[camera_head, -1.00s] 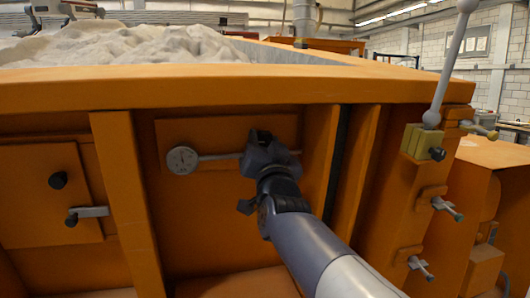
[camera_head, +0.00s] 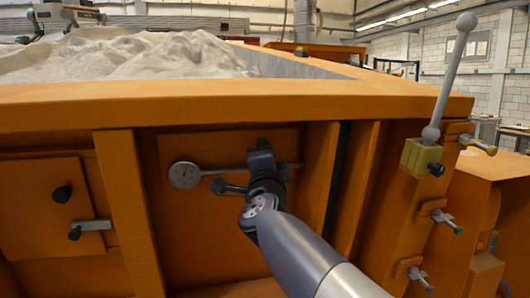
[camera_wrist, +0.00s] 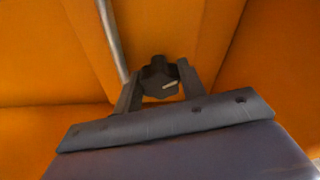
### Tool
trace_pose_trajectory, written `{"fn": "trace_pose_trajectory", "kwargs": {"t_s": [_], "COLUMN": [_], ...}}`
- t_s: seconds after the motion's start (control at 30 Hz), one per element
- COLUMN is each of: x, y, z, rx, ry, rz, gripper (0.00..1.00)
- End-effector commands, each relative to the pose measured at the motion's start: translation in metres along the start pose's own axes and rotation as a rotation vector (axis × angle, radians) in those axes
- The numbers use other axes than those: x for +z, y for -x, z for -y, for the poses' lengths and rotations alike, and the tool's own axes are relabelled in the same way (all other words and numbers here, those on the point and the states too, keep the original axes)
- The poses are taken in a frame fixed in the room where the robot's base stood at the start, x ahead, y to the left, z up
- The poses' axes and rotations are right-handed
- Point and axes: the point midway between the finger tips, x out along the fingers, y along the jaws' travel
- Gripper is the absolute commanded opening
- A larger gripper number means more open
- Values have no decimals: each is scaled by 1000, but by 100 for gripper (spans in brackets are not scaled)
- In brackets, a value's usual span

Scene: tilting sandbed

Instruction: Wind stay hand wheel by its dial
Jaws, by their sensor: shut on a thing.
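The round pale dial (camera_head: 184,175) sits on the orange side panel, joined to a thin grey rod that runs right towards my gripper. Its face is too small to read. The dark lobed hand wheel (camera_wrist: 158,80) with a pale mark on its face shows in the wrist view, between my two fingers. My gripper (camera_head: 262,156) is shut on the hand wheel, which it mostly hides in the head view; its fingers also show in the wrist view (camera_wrist: 158,92). The rod passes to the upper left of the wheel in the wrist view.
Orange upright ribs (camera_head: 318,180) stand close on the right of my gripper and also left of the dial. The sandbed's rim (camera_head: 230,104) overhangs above. A lever with ball ends (camera_head: 452,75) stands at the right. A small hatch with a latch (camera_head: 90,225) is at the left.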

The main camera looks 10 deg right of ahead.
Motion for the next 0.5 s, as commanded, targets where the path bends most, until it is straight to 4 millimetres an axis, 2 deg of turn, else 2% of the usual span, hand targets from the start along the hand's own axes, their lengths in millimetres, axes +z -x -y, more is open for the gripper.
{"fn": "trace_pose_trajectory", "kwargs": {"t_s": [0.2, 0.5], "x": [0, 0], "y": [0, 0], "z": [2, 1], "rx": [38, 70], "ry": [-167, -313], "rz": [1, 0], "gripper": [16, 16]}}
